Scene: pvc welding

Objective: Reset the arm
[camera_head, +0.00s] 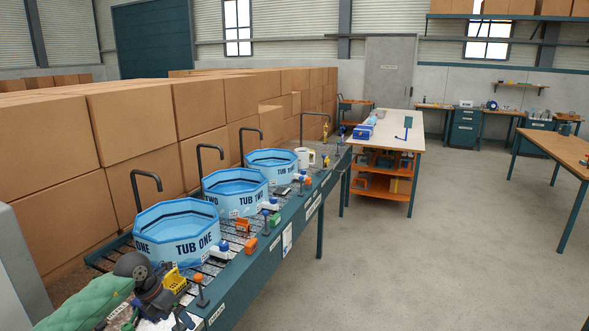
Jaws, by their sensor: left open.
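My left arm, in a green sleeve, comes in at the bottom left of the head view. Its dark left gripper (172,312) is over the near end of the long bench, low in the picture. The jaws are open, and I see nothing held between them. The fingertips are small and partly mixed with the clutter beneath. A yellow basket-like item (175,280) is right beside the gripper; I cannot tell whether they touch. My right gripper is not in view.
On the bench (262,257) stand blue tubs: tub one (190,247), tub two (252,199) and a third (272,160). Black curved pipes rise behind them. Stacked boxes (140,125) close off the left. Floor at right is clear.

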